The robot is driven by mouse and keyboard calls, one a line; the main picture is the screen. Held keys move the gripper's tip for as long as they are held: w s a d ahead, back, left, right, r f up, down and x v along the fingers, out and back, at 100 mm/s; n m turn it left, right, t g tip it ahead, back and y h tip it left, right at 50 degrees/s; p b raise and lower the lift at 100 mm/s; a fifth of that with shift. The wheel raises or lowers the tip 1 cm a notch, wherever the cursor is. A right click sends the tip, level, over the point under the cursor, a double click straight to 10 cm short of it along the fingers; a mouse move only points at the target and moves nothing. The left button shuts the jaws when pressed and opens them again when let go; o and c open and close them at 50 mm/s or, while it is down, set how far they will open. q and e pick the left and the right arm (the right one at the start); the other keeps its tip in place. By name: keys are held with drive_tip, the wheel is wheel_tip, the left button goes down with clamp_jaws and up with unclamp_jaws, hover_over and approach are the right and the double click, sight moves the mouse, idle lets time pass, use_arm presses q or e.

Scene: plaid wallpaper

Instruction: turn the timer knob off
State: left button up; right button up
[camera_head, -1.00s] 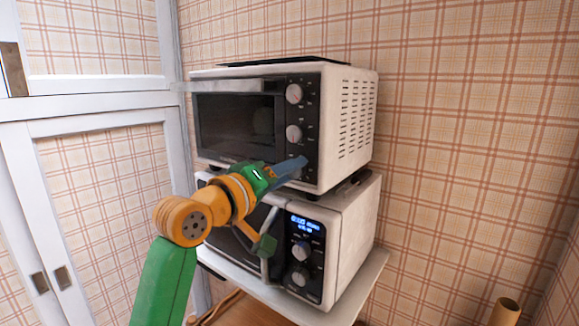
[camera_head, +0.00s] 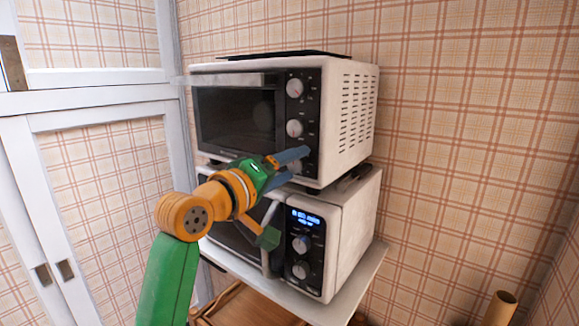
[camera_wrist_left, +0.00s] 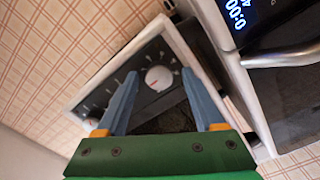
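A white toaster oven (camera_head: 352,120) with a black front stands on top of a microwave. Its control panel has a column of round white knobs: a top knob (camera_head: 295,88), a middle knob (camera_head: 294,128) and a lowest one mostly hidden behind my left gripper (camera_head: 302,160). In the left wrist view the lowest knob (camera_wrist_left: 159,78) shows a red mark and lies between the lines of my open blue fingers. I cannot read which knob is labelled timer. My left gripper is empty; whether the fingertips touch the panel is unclear. My right gripper is out of view.
The microwave (camera_head: 345,235) below has a lit blue display (camera_head: 306,219), two knobs and a door handle. It stands on a white shelf (camera_head: 345,302). White cupboard doors (camera_head: 100,200) are at the left. Plaid wall is to the right.

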use_arm(q)
drive_tip(key=shift+s+a+f+b, duration=0.15)
drive_tip(key=shift+s+a+b, duration=0.1)
drive_tip(key=shift+b, duration=0.1)
drive_tip(key=b+v, duration=0.3)
drive_tip(key=v, duration=0.3)
drive_tip(key=shift+s, duration=0.2)
